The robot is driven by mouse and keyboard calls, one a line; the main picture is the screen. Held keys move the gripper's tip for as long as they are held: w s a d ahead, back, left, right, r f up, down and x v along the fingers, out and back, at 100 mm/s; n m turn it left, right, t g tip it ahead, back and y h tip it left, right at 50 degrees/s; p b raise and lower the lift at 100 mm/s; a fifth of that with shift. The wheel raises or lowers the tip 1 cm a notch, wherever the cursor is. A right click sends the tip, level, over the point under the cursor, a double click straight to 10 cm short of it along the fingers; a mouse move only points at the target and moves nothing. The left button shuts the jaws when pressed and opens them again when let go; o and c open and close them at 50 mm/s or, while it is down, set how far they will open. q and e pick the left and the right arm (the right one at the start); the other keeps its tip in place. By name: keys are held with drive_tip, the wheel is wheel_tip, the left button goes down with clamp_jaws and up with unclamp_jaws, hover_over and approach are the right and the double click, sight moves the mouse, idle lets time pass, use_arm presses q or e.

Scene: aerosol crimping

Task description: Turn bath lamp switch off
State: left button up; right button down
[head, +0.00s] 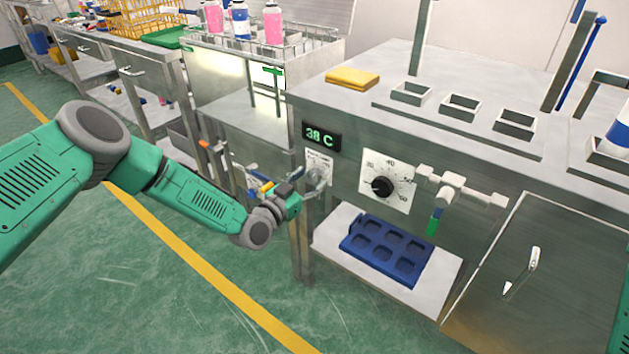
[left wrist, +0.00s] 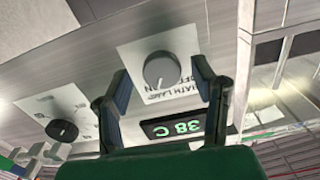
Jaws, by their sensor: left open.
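The bath lamp switch is a grey round knob (head: 317,177) on a white label plate, on the front of the steel bench below the green "38 C" display (head: 321,136). In the left wrist view the knob (left wrist: 162,70) appears upside down, with a pointer mark and "BATH LAMP" lettering by it. My left gripper (head: 309,190) is at the plate, partly overlapping the knob in the head view. In the left wrist view its two open fingers (left wrist: 160,85) stand either side of the knob, with gaps visible. I cannot tell whether they touch the panel. My right gripper is not seen.
A black temperature dial (head: 382,186) is right of the switch, with a valve handle (head: 450,190) beyond it. A blue tray (head: 386,248) lies on the shelf below. A yellow cloth (head: 352,78) is on the bench top. The floor in front is clear.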

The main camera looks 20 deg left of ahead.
use_arm(q)
drive_tip(key=shift+w+a, duration=0.15)
drive_tip(key=shift+w, duration=0.65)
drive_tip(key=shift+d, duration=0.3)
drive_tip(key=shift+c, duration=0.8)
drive_tip(key=shift+d, duration=0.15)
drive_tip(key=c, duration=1)
drive_tip(key=shift+c, duration=0.2)
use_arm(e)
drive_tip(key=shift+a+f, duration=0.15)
